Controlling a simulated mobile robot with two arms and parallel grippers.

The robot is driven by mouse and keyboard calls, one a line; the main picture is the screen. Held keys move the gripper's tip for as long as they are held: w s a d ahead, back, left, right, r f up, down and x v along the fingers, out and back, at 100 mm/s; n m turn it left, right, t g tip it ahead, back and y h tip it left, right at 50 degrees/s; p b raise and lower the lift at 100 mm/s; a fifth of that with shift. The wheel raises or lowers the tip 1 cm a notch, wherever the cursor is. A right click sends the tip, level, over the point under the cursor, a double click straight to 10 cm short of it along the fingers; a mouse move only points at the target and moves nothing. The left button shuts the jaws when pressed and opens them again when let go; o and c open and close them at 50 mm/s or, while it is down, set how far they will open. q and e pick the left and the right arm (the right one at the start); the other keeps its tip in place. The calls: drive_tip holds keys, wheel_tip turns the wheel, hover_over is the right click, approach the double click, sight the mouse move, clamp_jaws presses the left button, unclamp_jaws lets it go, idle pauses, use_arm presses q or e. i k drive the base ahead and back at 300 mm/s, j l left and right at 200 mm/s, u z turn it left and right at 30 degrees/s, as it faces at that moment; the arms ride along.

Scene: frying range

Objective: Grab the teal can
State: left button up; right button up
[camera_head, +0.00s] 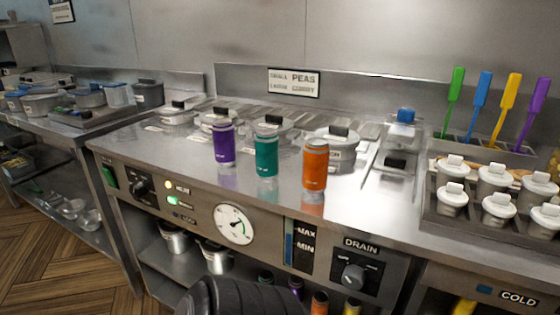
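The teal can (266,155) stands upright on the steel counter (345,205), near its front edge. It is between a purple can (224,146) on its left and an orange can (315,166) on its right, with gaps on both sides. Nothing covers its front. Neither of my grippers is in the head view. A dark ribbed part, which looks like mine, shows at the bottom edge, below the counter and well away from the can.
Lidded containers (338,148) are set into the counter behind the cans. A gauge (233,225) and knobs are on the front panel. White-lidded pots (493,180) and coloured-handled utensils (497,110) stand at right. More coloured cans (319,303) show below the counter.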

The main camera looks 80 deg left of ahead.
sight(266, 139)
drive_tip(key=u, duration=2.45)
